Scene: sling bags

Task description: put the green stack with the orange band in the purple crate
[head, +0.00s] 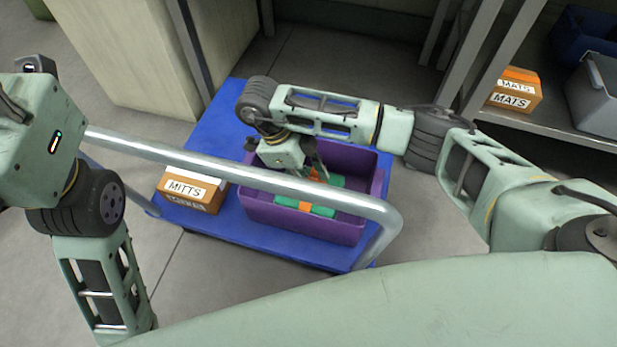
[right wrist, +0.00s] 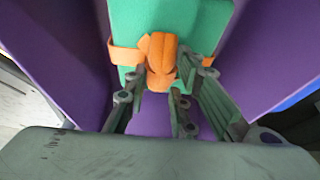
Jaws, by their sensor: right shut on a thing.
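The green stack (head: 322,211) with its orange band (head: 305,207) is inside the purple crate (head: 330,230), between its walls. In the right wrist view the stack (right wrist: 130,20) shows the band's orange knot (right wrist: 162,55) facing my fingers, with purple walls on both sides. My right gripper (head: 317,172) reaches down into the crate; its fingers (right wrist: 160,88) are shut on the stack at the knot. I cannot tell if the stack rests on the crate floor. My left arm shows at the left, but its gripper is out of view.
The crate stands on a blue platform cart (head: 215,115) whose metal handle (head: 240,175) crosses in front of it. A MITTS box (head: 190,190) sits left of the crate. A shelf at right holds a MATS box (head: 515,92) and a grey bin (head: 597,95).

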